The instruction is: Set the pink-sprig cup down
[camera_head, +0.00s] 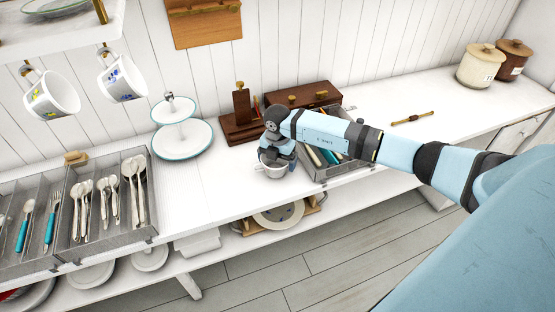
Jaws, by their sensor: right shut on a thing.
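A small white cup (272,172) is at my right gripper (274,162), over or on the front part of the white counter (205,197). The gripper is shut on it and hides much of its top. The cup looks upright. I cannot make out a pink sprig on it at this size, nor tell whether its base touches the counter. My left gripper is not in view.
A grey tray (345,166) with utensils lies right of the cup. A wooden box stand (240,128) and a two-tier plate stand (183,140) are behind. A cutlery tray (100,246) fills the left. Cups (52,95) hang at upper left. Counter left of the cup is clear.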

